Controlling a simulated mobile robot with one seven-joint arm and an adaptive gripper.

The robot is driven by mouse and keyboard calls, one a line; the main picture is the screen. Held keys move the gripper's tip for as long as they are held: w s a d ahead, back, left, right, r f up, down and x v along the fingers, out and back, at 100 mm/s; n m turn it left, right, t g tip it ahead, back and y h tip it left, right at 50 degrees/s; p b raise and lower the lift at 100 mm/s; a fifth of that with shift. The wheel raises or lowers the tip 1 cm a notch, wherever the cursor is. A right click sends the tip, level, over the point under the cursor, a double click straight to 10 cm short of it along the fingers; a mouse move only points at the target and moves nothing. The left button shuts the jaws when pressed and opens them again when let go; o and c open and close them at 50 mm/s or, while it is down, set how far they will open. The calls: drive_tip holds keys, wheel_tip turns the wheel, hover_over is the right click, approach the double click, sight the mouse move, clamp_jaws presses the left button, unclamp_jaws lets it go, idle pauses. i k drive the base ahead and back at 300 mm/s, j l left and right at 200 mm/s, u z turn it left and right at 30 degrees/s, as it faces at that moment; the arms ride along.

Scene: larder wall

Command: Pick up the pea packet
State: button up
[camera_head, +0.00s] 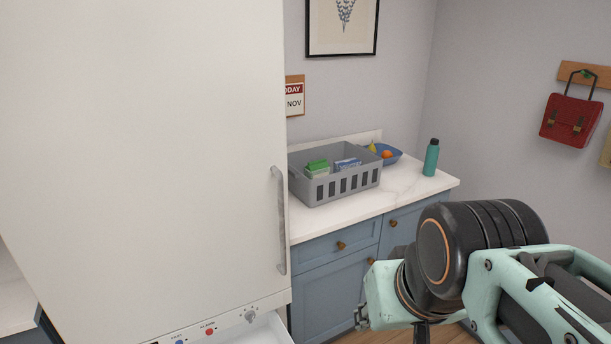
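I cannot make out a pea packet for certain. A green-and-white carton (317,169) stands in the grey basket (334,187) on the counter, but its print is too small to read. A blue-and-white packet (347,164) lies beside it in the same basket. A white drawer (264,332) stands out at the foot of the tall white fridge-freezer; its inside is cut off by the frame. My arm reaches in from the lower right, well in front of the counter. Its gripper fingers do not show.
The tall white door (150,150) is shut, with a long grey handle (281,220). A blue bowl (392,158) with fruit and a teal bottle (431,158) stand right of the basket. The counter front (390,204) is clear. A red bag (570,120) hangs at right.

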sight(320, 167)
drive_tip(key=l+u, duration=0.15)
drive_tip(key=l, duration=0.65)
drive_tip(key=i+l+u, duration=0.1)
drive_tip(key=l, duration=0.25)
drive_tip(key=i+l+u, duration=0.1)
drive_tip(key=l, duration=0.3)
drive_tip(key=i+l+u, duration=0.15)
drive_tip(key=i+l, duration=0.25)
drive_tip(key=i+l+u, duration=0.2)
drive_tip(key=i+l, duration=0.2)
drive_tip(key=i+l+u, duration=0.15)
drive_tip(key=i+l, duration=0.2)
drive_tip(key=l, duration=0.25)
drive_tip(key=i+l, duration=0.2)
drive_tip(key=i, duration=0.15)
drive_tip(key=i+l, duration=0.15)
drive_tip(key=i, duration=0.2)
